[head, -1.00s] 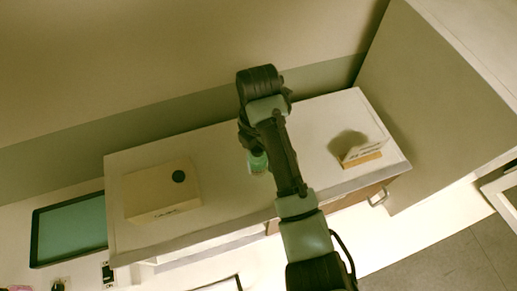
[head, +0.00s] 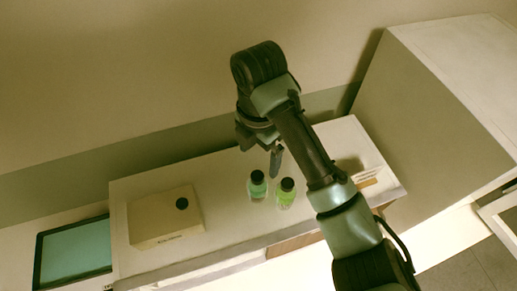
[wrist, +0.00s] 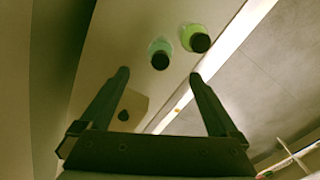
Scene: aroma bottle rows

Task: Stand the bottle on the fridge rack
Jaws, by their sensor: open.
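Two bottles with black caps stand side by side on the white counter: a teal-green bottle (head: 257,186) and a lighter green bottle (head: 286,192) to its right. Both also show in the wrist view, the teal one (wrist: 159,53) and the lighter one (wrist: 195,38), beyond the fingertips. My gripper (head: 262,155) is open and empty above and behind the bottles in the head view. Its two fingers (wrist: 158,76) are wide apart in the wrist view, with neither bottle between them. I cannot make out a fridge rack.
A cream box (head: 165,220) with a dark round spot sits on the counter (head: 225,170) at left. A small card-like item (head: 368,177) is at right, partly behind my arm. A teal-surfaced tray (head: 75,254) is at far left. A tall cabinet (head: 410,130) stands at right.

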